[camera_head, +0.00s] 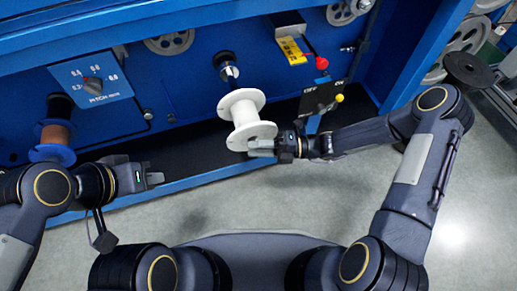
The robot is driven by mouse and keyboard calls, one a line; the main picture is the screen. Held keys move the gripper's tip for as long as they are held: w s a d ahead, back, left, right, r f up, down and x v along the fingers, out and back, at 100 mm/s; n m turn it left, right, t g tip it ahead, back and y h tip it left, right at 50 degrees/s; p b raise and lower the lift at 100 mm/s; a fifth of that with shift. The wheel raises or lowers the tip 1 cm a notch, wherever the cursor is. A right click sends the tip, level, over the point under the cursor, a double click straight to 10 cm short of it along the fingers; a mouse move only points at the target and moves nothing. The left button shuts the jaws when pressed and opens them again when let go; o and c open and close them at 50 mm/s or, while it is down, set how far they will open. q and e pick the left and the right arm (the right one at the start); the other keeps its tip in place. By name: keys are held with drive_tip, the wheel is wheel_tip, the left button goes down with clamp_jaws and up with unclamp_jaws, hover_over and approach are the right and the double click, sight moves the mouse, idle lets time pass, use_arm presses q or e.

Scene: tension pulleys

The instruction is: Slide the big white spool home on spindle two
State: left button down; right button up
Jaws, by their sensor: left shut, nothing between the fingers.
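The big white spool (245,119) is in front of the blue machine, tilted in the picture, with its far flange toward the panel. A dark spindle with a bright metal part (227,69) sticks out of the panel just beyond that flange. I cannot tell whether the spool's bore is on its tip. No spindle number is readable. My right gripper (261,146) is at the spool's near flange, and its fingers appear closed on the rim. My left gripper (153,179) is shut and empty, to the left of the spool and apart from it.
A blue-flanged spool with copper-coloured winding (55,140) sits at the left, near my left arm. A pitch dial plate (91,83), a yellow tag (291,50), a red knob (321,63) and a black switch plate (320,98) are on the panel. A dark trough (190,157) runs below.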

sight(262, 135)
drive_tip(key=shift+w+a, duration=0.2)
drive_tip(key=shift+w, duration=0.35)
drive_tip(key=shift+w+a, duration=0.15)
drive_tip(key=shift+w, duration=0.4)
drive_tip(key=shift+w+a, duration=0.1)
drive_tip(key=shift+w, duration=0.2)
drive_tip(key=shift+w, duration=0.3)
drive_tip(key=shift+w+a+b, duration=0.3)
drive_tip(key=shift+w, duration=0.4)
drive_tip(key=shift+w+a+b, duration=0.2)
drive_tip(key=shift+w+a, duration=0.05)
drive_tip(key=shift+w, duration=0.45)
drive_tip(key=shift+w+a+b, duration=0.15)
drive_tip(key=shift+w+a, duration=0.05)
drive_tip(key=shift+w, duration=0.5)
drive_tip(key=shift+w+a+b, duration=0.2)
drive_tip(key=shift+w+a, duration=0.05)
drive_tip(key=shift+w, duration=0.45)
drive_tip(key=shift+w+a+b, duration=0.3)
drive_tip(key=shift+w, duration=0.55)
drive_tip(key=shift+w+a+b, duration=0.25)
drive_tip(key=shift+w+b, duration=0.05)
drive_tip(key=shift+w, duration=0.5)
